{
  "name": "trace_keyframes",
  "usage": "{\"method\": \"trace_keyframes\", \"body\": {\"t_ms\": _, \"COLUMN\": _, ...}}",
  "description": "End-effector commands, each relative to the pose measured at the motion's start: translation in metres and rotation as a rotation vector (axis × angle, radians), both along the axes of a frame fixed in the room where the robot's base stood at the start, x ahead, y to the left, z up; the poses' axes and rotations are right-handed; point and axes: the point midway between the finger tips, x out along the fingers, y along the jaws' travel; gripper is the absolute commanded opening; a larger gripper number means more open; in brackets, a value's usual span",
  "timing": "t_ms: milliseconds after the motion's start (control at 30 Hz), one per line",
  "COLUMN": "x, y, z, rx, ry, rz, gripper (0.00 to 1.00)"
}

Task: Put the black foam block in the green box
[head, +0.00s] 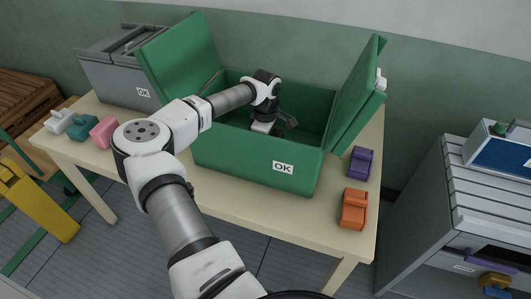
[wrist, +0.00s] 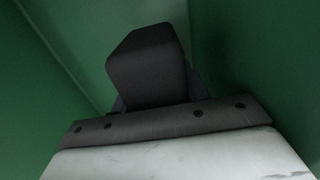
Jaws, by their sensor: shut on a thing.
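The green box (head: 245,150) stands open on the table, with its flaps raised at the left and right and an OK label on its front. My gripper (head: 284,122) is down inside the box, below the rim. In the wrist view a black foam block (wrist: 148,68) is at the jaws, with green walls around it. The gripper is shut on this block. The fingers are mostly hidden behind it. In the head view the block is hard to tell from the dark gripper, and the front wall hides the box floor. I cannot tell whether the block touches the floor.
A grey box (head: 108,68) with an OK label stands at the table's left. White, teal and pink pieces (head: 103,131) lie at the left edge. Purple (head: 361,162) and orange (head: 354,208) pieces lie right of the green box. A grey cabinet (head: 445,205) stands at the right.

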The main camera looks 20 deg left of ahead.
Motion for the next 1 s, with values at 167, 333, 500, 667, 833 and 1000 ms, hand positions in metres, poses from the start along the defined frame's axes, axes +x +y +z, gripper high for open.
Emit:
{"method": "trace_keyframes", "body": {"t_ms": 167, "x": 0.0, "y": 0.0, "z": -0.026, "rx": 0.0, "ry": 0.001, "rz": -0.001, "gripper": 0.23}}
{"method": "trace_keyframes", "body": {"t_ms": 333, "x": 0.0, "y": 0.0, "z": -0.037, "rx": -0.001, "ry": 0.0, "rz": 0.0, "gripper": 0.23}}
{"method": "trace_keyframes", "body": {"t_ms": 500, "x": 0.0, "y": 0.0, "z": -0.061, "rx": -0.002, "ry": 0.002, "rz": 0.001, "gripper": 0.23}}
{"method": "trace_keyframes", "body": {"t_ms": 667, "x": 0.0, "y": 0.0, "z": -0.075, "rx": 0.001, "ry": 0.0, "rz": -0.001, "gripper": 0.23}}
{"method": "trace_keyframes", "body": {"t_ms": 833, "x": 0.0, "y": 0.0, "z": -0.075, "rx": 0.001, "ry": -0.001, "rz": -0.001, "gripper": 0.23}}
{"method": "trace_keyframes", "body": {"t_ms": 1000, "x": 0.0, "y": 0.0, "z": -0.079, "rx": 0.001, "ry": -0.001, "rz": -0.001, "gripper": 0.47}}
